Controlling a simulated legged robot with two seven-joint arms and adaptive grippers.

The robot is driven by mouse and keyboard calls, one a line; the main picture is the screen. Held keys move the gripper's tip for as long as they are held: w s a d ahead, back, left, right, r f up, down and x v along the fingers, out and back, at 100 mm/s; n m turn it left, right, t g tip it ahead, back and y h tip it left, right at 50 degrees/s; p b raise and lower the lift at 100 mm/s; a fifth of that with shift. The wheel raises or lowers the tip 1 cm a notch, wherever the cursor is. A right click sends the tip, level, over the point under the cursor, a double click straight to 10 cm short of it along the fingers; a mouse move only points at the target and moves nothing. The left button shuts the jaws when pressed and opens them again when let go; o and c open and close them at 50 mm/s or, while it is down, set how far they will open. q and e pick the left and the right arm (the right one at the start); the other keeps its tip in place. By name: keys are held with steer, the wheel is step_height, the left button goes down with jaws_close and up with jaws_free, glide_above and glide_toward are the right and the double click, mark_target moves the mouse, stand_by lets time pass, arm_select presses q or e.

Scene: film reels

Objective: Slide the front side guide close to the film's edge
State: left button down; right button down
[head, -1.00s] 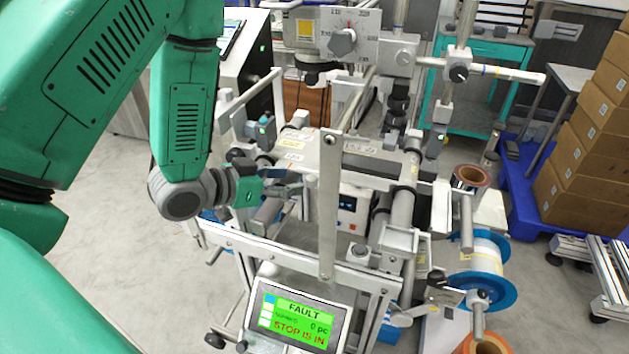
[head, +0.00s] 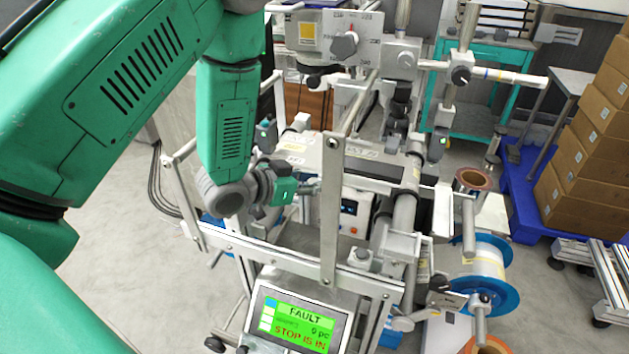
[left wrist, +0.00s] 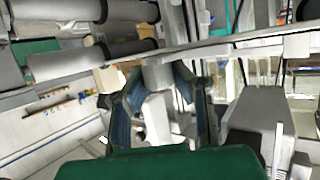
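My left gripper (head: 308,188) is inside the machine frame, just left of the upright grey bar (head: 329,215), in the head view. In the left wrist view its two dark blue fingers (left wrist: 165,95) stand apart, one on each side of a pale grey block with a rounded top (left wrist: 158,76). This block may be the front side guide; I cannot tell for sure, nor whether the fingers touch it. A film roll (head: 472,181) with a brown core sits on the machine's right side. The film's edge near the gripper cannot be made out. My right gripper is not in view.
The control screen (head: 296,322) reads FAULT and STOP IS IN. The upright bar and front rail (head: 385,283) stand close to the gripper. Grey rollers (head: 405,212) lie to its right. A blue-flanged reel (head: 485,275) and cardboard boxes (head: 585,150) are farther right.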

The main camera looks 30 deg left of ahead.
arm_select(q)
steer(key=shift+w+a+p, duration=0.2)
steer(key=shift+w+p, duration=0.1)
steer(key=shift+w, duration=0.5)
steer(key=c, duration=1.3)
jaws_free()
steer(key=v, duration=1.2)
steer(key=shift+a+f, duration=0.1)
steer(key=shift+f, duration=0.1)
